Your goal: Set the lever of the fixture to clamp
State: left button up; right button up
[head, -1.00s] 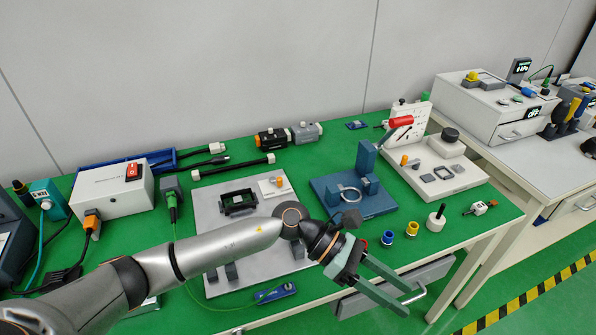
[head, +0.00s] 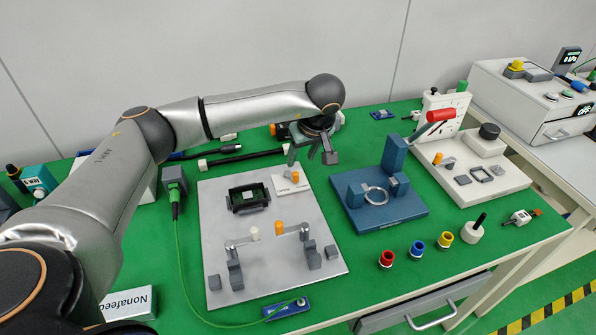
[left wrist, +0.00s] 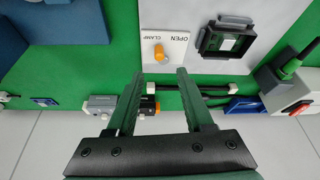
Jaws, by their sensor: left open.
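The fixture is a light grey plate (head: 225,270) with a dark square nest (head: 248,197). At its back right is a white panel (head: 306,184) with an orange-knobbed lever (head: 295,176). In the left wrist view the panel (left wrist: 176,58) reads OPEN and CLAMP, and the orange knob (left wrist: 159,51) stands beside the words. I cannot tell which word the lever is set to. My left gripper (head: 310,158) is open and empty, pointing down just behind and above the panel. In the left wrist view the knob is just beyond and between its fingertips (left wrist: 160,75).
Two small clamp arms, with a white tip (head: 255,233) and an orange tip (head: 279,228), stand on the plate's front half. A blue fixture (head: 385,210) stands to the right. Black cables (head: 245,156) lie behind the plate. A green cable (head: 180,255) runs along its left side.

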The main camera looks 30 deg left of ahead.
aim_at(296, 173)
pick_arm(q)
jog(key=x, duration=0.9)
jog(key=shift+d, duration=0.15)
grip_shut()
